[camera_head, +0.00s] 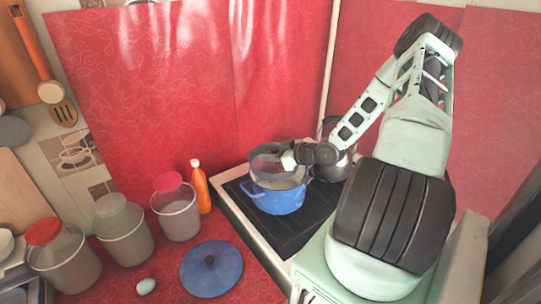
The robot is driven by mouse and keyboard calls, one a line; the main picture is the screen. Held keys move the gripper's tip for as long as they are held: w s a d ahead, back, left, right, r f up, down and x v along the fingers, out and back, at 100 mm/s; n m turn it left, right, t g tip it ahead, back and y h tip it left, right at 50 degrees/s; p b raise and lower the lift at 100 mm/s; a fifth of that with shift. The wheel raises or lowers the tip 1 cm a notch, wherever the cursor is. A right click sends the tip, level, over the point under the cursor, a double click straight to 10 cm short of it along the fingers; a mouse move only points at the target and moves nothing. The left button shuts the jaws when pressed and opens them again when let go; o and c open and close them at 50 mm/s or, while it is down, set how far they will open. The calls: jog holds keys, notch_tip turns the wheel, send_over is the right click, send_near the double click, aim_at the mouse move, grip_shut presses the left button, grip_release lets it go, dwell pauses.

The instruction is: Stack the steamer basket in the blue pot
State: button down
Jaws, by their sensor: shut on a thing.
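The blue pot (276,201) stands upright on the black stovetop, a little right of the middle of the view. The steamer basket (268,163), which looks greyish and see-through, is at the pot's mouth. I cannot tell whether it rests on the pot or is held just above it. My gripper (291,159) is shut on the basket at its right side, over the pot. The fingertips are small and partly hidden by the wrist.
A blue lid (211,268) and a pale egg-like object (146,286) lie on the red counter.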

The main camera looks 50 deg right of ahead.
jog(key=shift+f, duration=0.1)
jog(key=shift+f+b, duration=0.5)
jog(key=shift+f, duration=0.05)
jog(key=c, duration=1.5)
grip_release()
jog(key=shift+o, duration=0.2)
